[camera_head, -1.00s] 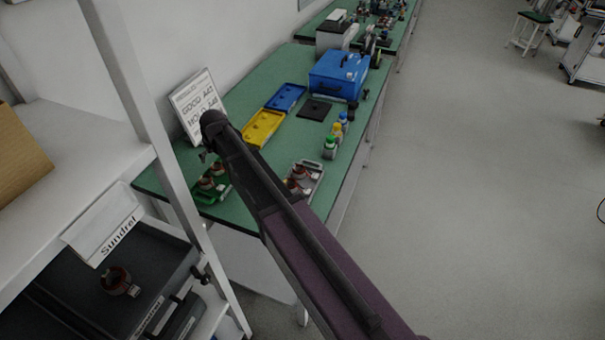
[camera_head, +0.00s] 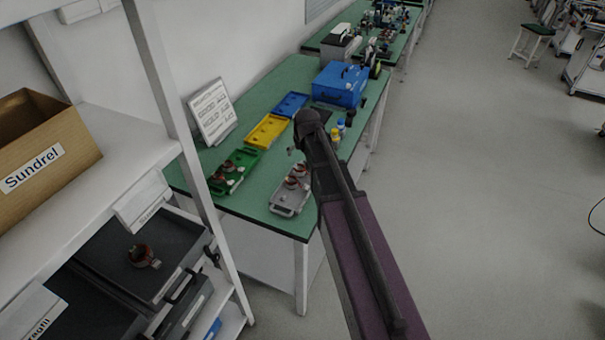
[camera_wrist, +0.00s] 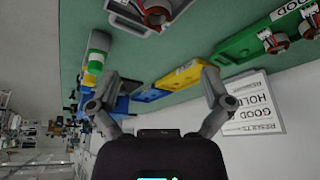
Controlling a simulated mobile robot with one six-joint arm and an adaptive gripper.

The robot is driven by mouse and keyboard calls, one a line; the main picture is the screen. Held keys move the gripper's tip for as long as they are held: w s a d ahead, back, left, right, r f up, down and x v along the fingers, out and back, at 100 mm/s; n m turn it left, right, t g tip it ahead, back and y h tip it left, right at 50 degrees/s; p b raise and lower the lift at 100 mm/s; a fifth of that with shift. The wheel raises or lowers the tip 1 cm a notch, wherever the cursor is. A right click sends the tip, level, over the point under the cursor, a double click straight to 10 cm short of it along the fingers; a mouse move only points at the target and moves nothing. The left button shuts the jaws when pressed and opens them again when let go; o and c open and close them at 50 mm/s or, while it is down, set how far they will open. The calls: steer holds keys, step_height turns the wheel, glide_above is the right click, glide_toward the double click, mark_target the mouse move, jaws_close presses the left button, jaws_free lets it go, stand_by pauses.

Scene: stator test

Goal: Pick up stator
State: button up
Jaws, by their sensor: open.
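Several copper-and-white stators are in view. In the head view, some stators (camera_head: 229,169) lie in the green tray (camera_head: 244,160) and others (camera_head: 297,177) in the grey tray (camera_head: 287,208) at the near end of the green-topped table. One more stator (camera_head: 143,256) sits alone in a dark drawer of the shelf at left. My gripper (camera_wrist: 160,90) is open and empty in the wrist view, with the table behind its fingers. A stator (camera_wrist: 157,14) in the grey tray shows at the top of that view. In the head view my arm hides the gripper's fingers.
The table (camera_head: 262,190) also bears a yellow tray (camera_head: 267,131), a blue tray (camera_head: 291,104), a blue case (camera_head: 340,84), small bottles (camera_head: 341,127) and a sign (camera_head: 212,111). A white shelf with a cardboard box (camera_head: 45,150) stands at left. The floor at right is open.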

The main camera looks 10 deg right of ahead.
steer(key=shift+f, duration=0.15)
steer(key=b, duration=0.8)
glide_toward(300, 168)
steer(key=f, duration=0.1)
steer(key=a+f, duration=0.1)
steer(key=shift+f, duration=0.45)
steer(key=shift+d+b+x, duration=0.15)
steer(key=shift+b+x, duration=1.05)
steer(key=shift+x, duration=0.1)
steer(key=shift+d+b+x, duration=0.1)
steer(key=shift+b+x, duration=1.1)
steer(key=shift+x, duration=0.1)
steer(key=shift+w, duration=0.1)
steer(key=c, duration=1.2)
